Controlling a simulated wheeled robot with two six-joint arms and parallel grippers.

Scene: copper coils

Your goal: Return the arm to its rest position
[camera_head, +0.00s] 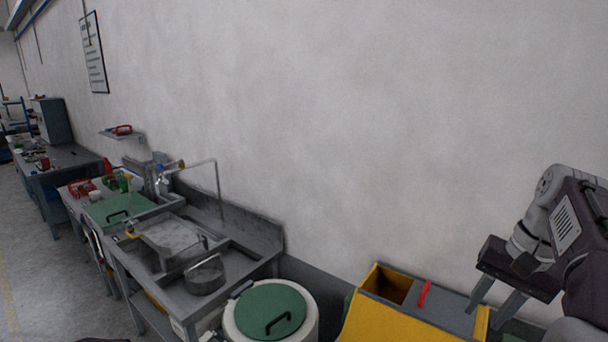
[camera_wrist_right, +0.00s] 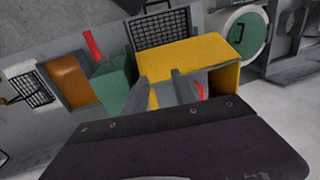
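My right gripper (camera_head: 497,308) is at the lower right of the head view, above the right end of a yellow bin (camera_head: 385,322) with a grey top. Its two fingers are apart with nothing seen between them. In the right wrist view the fingers of my right gripper (camera_wrist_right: 163,90) point toward the yellow bin (camera_wrist_right: 190,52), with a gap between them. No copper coil is seen in either gripper. My left gripper is not in view.
A white drum with a green lid (camera_head: 270,310) stands left of the bin. A grey metal sink bench (camera_head: 195,265) runs along the wall, with a workbench (camera_head: 65,160) farther back. A red handle (camera_head: 424,294) stands on the bin top. The floor at left is clear.

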